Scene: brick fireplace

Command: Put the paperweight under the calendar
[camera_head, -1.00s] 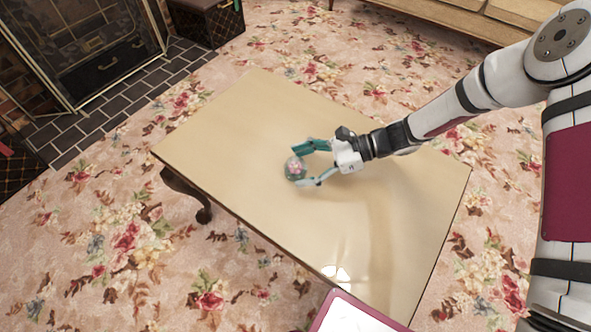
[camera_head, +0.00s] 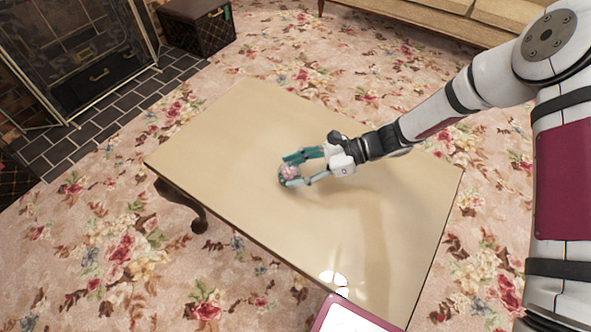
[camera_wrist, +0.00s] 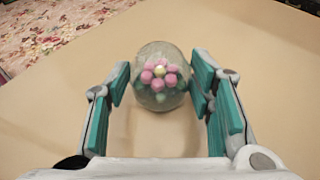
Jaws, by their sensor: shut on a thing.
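The paperweight (camera_head: 288,173) is a small clear glass ball with a pink flower inside. It is at the middle of the wooden table (camera_head: 240,130). My gripper (camera_head: 292,169) is closed around it, one teal finger on each side. In the wrist view the paperweight (camera_wrist: 160,76) sits between the fingertips of my gripper (camera_wrist: 160,85), near their far ends. I cannot tell if it touches the tabletop or is just above it. No calendar shows in any view.
The rest of the tabletop is bare. A dark chest (camera_head: 198,24) stands beside the fireplace (camera_head: 85,60) at the upper left. A wooden bench with cushions (camera_head: 430,22) is at the back. Flowered carpet (camera_head: 100,250) surrounds the table.

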